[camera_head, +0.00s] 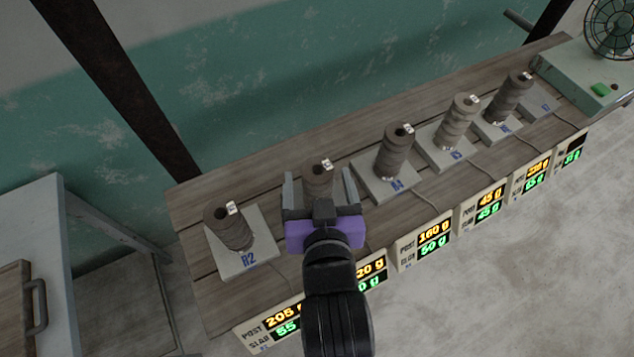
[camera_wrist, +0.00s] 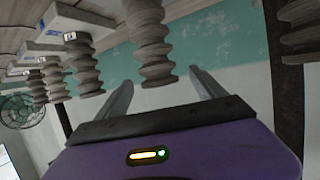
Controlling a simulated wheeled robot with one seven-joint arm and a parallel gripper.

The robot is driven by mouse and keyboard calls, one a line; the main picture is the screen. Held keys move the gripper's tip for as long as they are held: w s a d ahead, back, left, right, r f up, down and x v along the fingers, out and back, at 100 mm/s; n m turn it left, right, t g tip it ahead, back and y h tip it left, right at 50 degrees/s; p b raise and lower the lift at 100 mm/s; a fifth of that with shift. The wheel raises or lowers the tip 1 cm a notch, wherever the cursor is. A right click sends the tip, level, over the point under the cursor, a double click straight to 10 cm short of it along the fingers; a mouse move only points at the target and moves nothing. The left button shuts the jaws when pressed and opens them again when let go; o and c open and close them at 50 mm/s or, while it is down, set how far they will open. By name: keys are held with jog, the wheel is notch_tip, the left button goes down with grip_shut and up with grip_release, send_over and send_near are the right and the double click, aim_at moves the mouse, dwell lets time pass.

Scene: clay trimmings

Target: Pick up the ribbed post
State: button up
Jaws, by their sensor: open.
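Several grey-brown clay posts with ridged sides stand in a row on pale slabs, so I cannot tell which single one is the ribbed post. My gripper (camera_head: 319,176) is open and empty. One post (camera_head: 318,181) shows between its two fingers in the head view, its lower part hidden by my gripper. The wrist view looks upside down; there a strongly ribbed post (camera_wrist: 149,42) hangs between the open fingers (camera_wrist: 160,82). I cannot tell whether it is between the fingertips or just beyond them.
On the wooden bench (camera_head: 190,200), the R2 post (camera_head: 232,231) stands left, and the R4 post (camera_head: 392,155), R5 post (camera_head: 456,122) and another post (camera_head: 509,98) stand right. Weight displays (camera_head: 434,237) line the front.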

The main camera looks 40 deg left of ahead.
aim_at(316, 163)
jog(key=shift+f+p+x, duration=0.2)
jog(key=shift+p+x, duration=0.5)
jog(key=shift+x, duration=2.4)
jog(key=shift+d, duration=0.15)
grip_shut()
jog(key=shift+r, duration=0.1)
